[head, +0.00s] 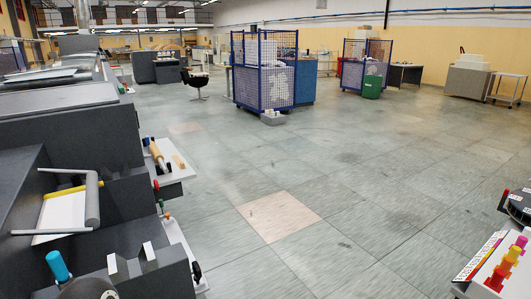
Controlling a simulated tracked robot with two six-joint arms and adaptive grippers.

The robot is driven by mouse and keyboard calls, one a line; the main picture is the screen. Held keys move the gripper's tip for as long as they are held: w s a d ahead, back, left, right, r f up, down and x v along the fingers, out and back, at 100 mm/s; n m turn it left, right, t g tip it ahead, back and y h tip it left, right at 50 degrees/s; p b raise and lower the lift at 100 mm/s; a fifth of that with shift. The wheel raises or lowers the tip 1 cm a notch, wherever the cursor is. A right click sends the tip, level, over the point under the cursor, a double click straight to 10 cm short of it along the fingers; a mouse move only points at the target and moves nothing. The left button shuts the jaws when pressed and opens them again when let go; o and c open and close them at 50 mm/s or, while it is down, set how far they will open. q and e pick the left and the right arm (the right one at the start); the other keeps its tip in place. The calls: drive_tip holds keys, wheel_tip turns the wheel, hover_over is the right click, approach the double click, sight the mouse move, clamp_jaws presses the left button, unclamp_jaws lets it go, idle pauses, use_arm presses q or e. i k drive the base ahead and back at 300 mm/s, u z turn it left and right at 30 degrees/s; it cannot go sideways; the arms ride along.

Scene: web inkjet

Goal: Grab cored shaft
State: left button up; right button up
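A tan, core-like cylinder (157,155) lies lengthwise on a white shelf (178,176) on the side of the dark machine at the left. It looks like the cored shaft, but it is small here and I cannot make out its ends clearly. A small tan block (179,162) lies beside it on the right. Neither of my grippers is in view, and nothing is seen touching the cylinder.
The dark printing machine (70,135) fills the left side, with a grey roller frame (92,200) on it. Blue mesh cages (264,75) and a green bin (372,87) stand farther back. Colored bottles (510,262) sit at lower right. The tiled floor (330,180) between is clear.

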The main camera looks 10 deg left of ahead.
sight(158, 157)
drive_tip(key=i, duration=4.35)
drive_tip(key=u, duration=1.15)
drive_tip(key=i, duration=3.2)
drive_tip(key=u, duration=0.2)
